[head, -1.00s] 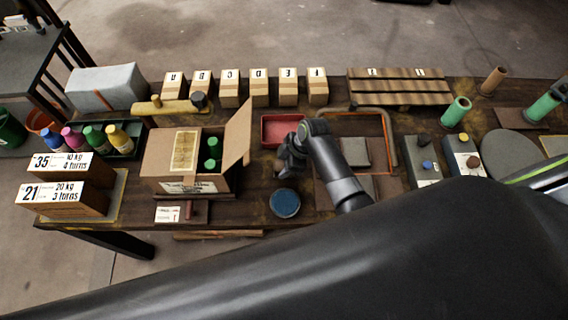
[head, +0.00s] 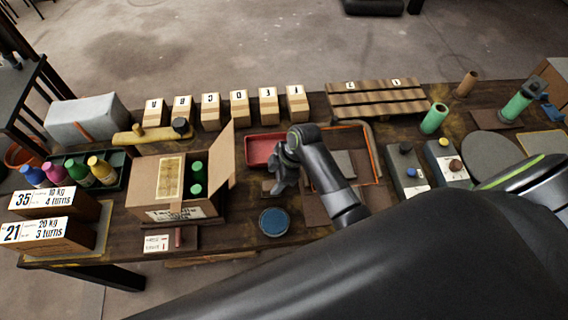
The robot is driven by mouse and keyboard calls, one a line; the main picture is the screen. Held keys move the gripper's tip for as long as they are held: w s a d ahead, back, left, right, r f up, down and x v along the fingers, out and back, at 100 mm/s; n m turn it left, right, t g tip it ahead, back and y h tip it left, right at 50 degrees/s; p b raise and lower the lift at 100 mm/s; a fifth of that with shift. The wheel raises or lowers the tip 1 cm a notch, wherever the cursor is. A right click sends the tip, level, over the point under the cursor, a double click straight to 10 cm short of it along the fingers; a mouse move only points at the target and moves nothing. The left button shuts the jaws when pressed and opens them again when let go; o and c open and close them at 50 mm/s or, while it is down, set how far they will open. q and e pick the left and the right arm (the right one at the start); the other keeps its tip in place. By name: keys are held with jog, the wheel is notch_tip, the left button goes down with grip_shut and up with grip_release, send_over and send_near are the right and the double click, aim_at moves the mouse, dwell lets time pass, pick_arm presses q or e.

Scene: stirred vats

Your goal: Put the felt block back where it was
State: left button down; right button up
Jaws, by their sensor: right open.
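My right gripper (head: 283,178) is open and points down over the middle of the table, just in front of a red tray (head: 258,150). A small brown block (head: 268,187) lies on the table just left of its fingers; I cannot tell for sure that it is the felt block. Flat grey pieces (head: 342,162) lie to the right, inside an orange-edged frame (head: 374,150), partly hidden by my arm. My left gripper is not in view.
An open carton (head: 160,212) with green bottles stands left of my gripper. A blue round lid (head: 274,222) lies in front. Lettered boxes (head: 239,110) line the back. Grey boxes with knobs (head: 407,172) and a green tube (head: 434,119) stand to the right.

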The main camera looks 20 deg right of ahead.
jog(key=v, duration=0.7)
jog(key=shift+d+r, duration=0.2)
jog(key=shift+r, duration=0.15)
jog(key=shift+s, duration=0.1)
